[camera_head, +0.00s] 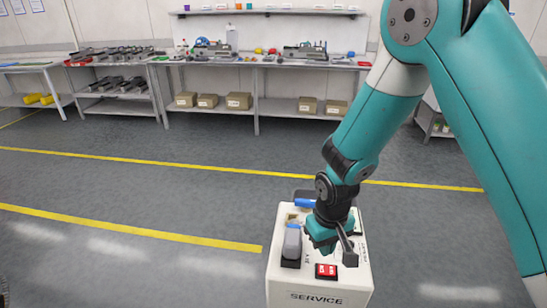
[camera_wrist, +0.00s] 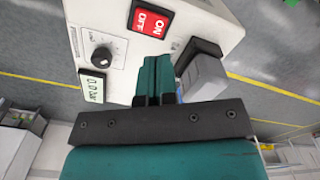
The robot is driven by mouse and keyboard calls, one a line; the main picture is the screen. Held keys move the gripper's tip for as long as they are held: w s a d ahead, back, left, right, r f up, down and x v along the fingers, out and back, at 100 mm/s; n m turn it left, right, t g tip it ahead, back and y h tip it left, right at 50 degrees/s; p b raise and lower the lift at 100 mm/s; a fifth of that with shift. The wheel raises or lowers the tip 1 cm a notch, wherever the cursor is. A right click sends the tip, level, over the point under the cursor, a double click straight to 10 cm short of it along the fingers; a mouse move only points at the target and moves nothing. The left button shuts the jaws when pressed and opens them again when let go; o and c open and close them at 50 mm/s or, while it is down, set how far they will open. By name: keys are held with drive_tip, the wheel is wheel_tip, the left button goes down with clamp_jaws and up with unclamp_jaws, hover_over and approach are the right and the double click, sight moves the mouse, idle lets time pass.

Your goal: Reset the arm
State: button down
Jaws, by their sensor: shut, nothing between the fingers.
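My gripper (camera_head: 326,247) is over the top of a white box marked SERVICE (camera_head: 318,297). In the wrist view its two teal fingers (camera_wrist: 153,75) are together with nothing between them. They are near a red ON/OFF switch (camera_wrist: 151,20), which also shows on the box in the head view (camera_head: 326,271). A grey handle in a black base (camera_head: 292,244) is beside the gripper on the left; it shows right of the fingers in the wrist view (camera_wrist: 203,76). I cannot tell whether the fingers touch the box. My arm hides part of its top.
The box also carries a black dial (camera_wrist: 102,53) and a small green display (camera_wrist: 93,86). Open grey floor with yellow lines (camera_head: 130,227) surrounds it. A workbench (camera_head: 270,62) with tools and cardboard boxes (camera_head: 238,101) stands along the far wall.

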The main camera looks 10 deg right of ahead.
drive_tip(key=s+a+r+n+y, duration=0.15)
drive_tip(key=s+r, duration=0.25)
drive_tip(key=r, duration=0.4)
drive_tip(key=s+a+r+y, duration=0.1)
drive_tip(key=s+a+r, duration=0.15)
drive_tip(key=r, duration=0.55)
drive_tip(key=s+r+n+y, duration=0.1)
drive_tip(key=s+r+n, duration=0.2)
drive_tip(key=s+r, duration=0.5)
drive_tip(key=s, duration=0.4)
drive_tip(key=shift+a+r+y, duration=0.3)
drive_tip(key=shift+r+y, duration=0.05)
drive_tip(key=shift+r, duration=0.05)
